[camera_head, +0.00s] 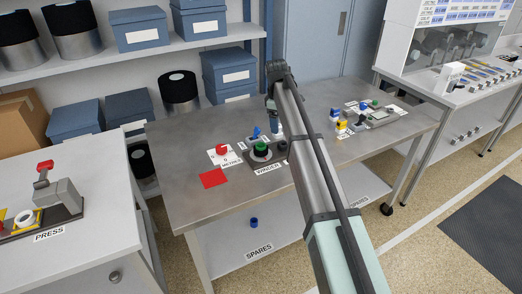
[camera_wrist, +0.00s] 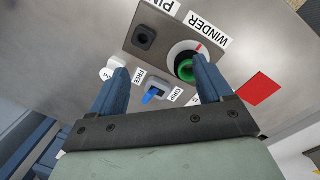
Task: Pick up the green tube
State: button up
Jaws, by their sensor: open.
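A green round piece (camera_head: 261,147), which looks like the green tube, sits on the white-and-black disc of the winder (camera_head: 272,158) on the metal table. In the wrist view the green piece (camera_wrist: 185,70) shows in the disc, just beyond the right finger. My gripper (camera_head: 276,128) is above the table behind the winder. In the wrist view its two blue fingers stand wide apart with nothing between them, and the gripper (camera_wrist: 161,72) is open. A blue lever (camera_wrist: 153,95) shows in the gap, beyond the fingers.
A red button (camera_head: 221,149) and a red square (camera_head: 213,179) lie left of the winder. Blue, yellow and green small parts (camera_head: 342,128) stand to the right. A blue piece (camera_head: 253,222) is on the lower shelf. The table's front left is clear.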

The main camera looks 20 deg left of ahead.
notch_tip(320, 180, up, 2)
jog(key=n+g, duration=0.1)
send_over(261, 145)
jog(key=s, duration=0.2)
jog(key=shift+y, duration=0.3)
jog(key=f, duration=0.8)
jog(key=shift+w+d, duration=0.15)
jog(key=shift+d, duration=0.15)
jog(key=shift+a+f, duration=0.15)
jog(key=shift+f, duration=2.6)
jog(key=shift+r, duration=0.1)
jog(key=c, duration=1.3)
